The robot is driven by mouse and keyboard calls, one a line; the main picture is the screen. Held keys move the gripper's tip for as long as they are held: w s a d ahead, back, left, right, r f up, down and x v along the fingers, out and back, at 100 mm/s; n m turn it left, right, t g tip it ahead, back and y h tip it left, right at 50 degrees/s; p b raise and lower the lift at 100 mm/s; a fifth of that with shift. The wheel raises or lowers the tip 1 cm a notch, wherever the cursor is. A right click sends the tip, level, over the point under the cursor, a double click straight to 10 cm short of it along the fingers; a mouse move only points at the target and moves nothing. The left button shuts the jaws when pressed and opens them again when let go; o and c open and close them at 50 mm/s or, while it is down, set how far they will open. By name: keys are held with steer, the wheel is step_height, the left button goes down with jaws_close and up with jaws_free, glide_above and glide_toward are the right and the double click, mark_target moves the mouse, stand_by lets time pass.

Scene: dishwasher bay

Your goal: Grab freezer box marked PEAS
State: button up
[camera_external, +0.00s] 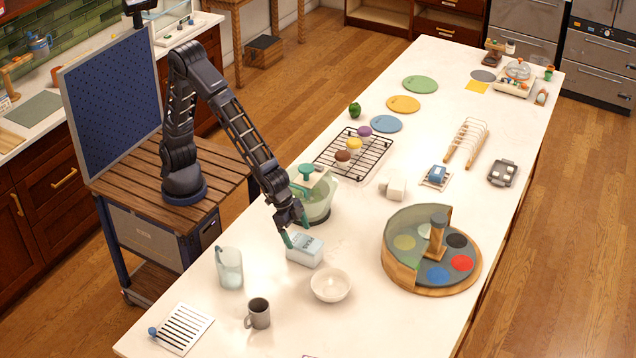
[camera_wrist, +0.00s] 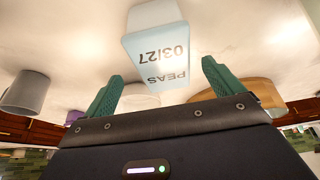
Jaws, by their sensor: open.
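The freezer box (camera_external: 304,250) is a small pale blue and white box standing on the white counter. In the wrist view its label reads PEAS 03/27 upside down on the box (camera_wrist: 155,50). My gripper (camera_external: 291,233) is at the box's upper left side in the external view. In the wrist view my gripper (camera_wrist: 160,85) shows two green fingers spread apart, with the near end of the box in line with the gap between them. I cannot tell whether a finger touches the box.
A white bowl (camera_external: 330,285) stands just in front of the box. A clear pitcher (camera_external: 229,268) and a grey mug (camera_external: 258,313) stand to the left. A round divided wooden tray (camera_external: 402,272) is to the right.

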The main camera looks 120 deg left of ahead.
mark_target(303, 241)
steer(key=shift+w+a+x, duration=0.1)
steer(key=shift+w+x, duration=0.05)
steer(key=shift+x, duration=1.6)
steer(key=shift+w+a+x, duration=0.1)
steer(key=shift+w+x, duration=0.05)
steer(key=shift+x, duration=1.65)
steer(key=shift+r, duration=0.1)
steer(key=shift+f, duration=0.25)
steer(key=c, duration=1.3)
steer(key=shift+r, duration=0.1)
steer(key=shift+c, duration=0.2)
